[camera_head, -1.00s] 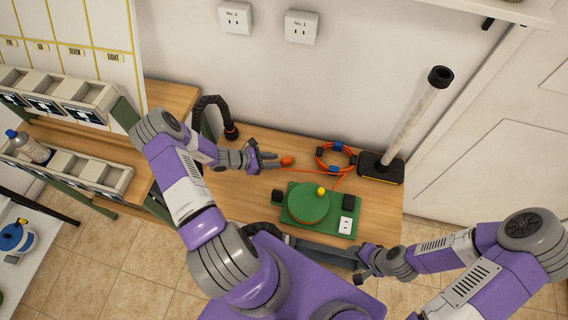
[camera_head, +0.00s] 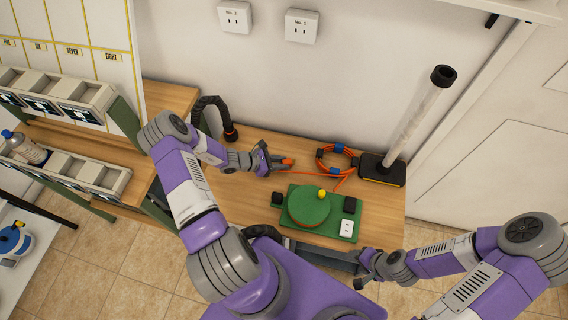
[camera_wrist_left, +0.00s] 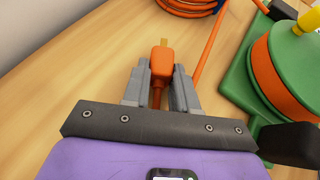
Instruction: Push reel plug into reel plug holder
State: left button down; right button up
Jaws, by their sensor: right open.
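The orange reel plug (camera_head: 288,161), with pale prongs, is above the wooden table. In the left wrist view the plug (camera_wrist_left: 162,64) lies between the fingertips of my left gripper (camera_wrist_left: 161,85), prongs pointing away. Whether the fingers press on it is unclear. The head view shows my left gripper (camera_head: 281,165) at the plug, left of the orange cord coil. The green cable reel (camera_head: 309,206) sits on a green base with black blocks and a white socket (camera_head: 346,228). I cannot tell which part is the plug holder. My right gripper (camera_head: 365,276) is open and empty near the table's front edge.
An orange cord coil with blue ties (camera_head: 337,158) lies behind the reel. A black base (camera_head: 381,171) with a pale upright tube stands at the table's right end. A black curved hose (camera_head: 224,112) is at the back left. Two wall sockets (camera_head: 235,17) are above.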

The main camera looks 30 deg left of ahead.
pick_arm(q)
jog(key=shift+s+a, duration=0.1)
jog(key=shift+s, duration=0.05)
jog(key=shift+s+a, duration=1.65)
jog(key=shift+s, duration=0.1)
jog(key=c, duration=1.5)
grip_release()
grip_shut()
